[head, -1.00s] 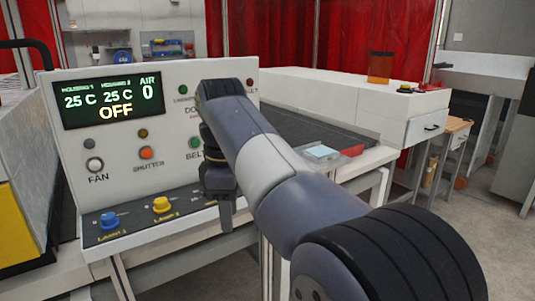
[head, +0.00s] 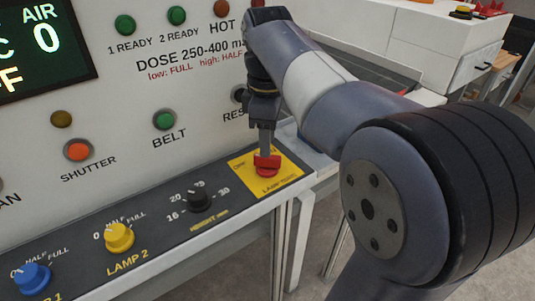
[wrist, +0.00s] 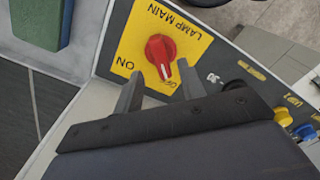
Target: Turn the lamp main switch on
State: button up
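The lamp main switch (head: 267,166) is a red rotary knob on a yellow plate (head: 285,180) at the right end of the panel's sloping ledge. In the wrist view the red knob (wrist: 160,50) sits on its plate, lettered LAMP MAIN. ON is at lower left, and another label beside the knob's near end looks like OFF. The knob's bar runs toward that second label. My gripper (head: 265,150) points down at the knob from above. In the wrist view my gripper (wrist: 159,72) is open, its two fingertips on either side of the knob's near end; contact cannot be told.
A black height dial (head: 196,198), a yellow LAMP 2 knob (head: 119,238) and a blue knob (head: 32,278) sit left along the ledge. The upright panel with the green BELT button (head: 164,120) stands close behind my gripper. A green block (wrist: 42,22) lies nearby.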

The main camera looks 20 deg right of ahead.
aim_at(267, 163)
jog(key=shift+s+f, duration=0.1)
jog(key=shift+f, duration=2)
jog(key=shift+c, duration=0.2)
grip_shut()
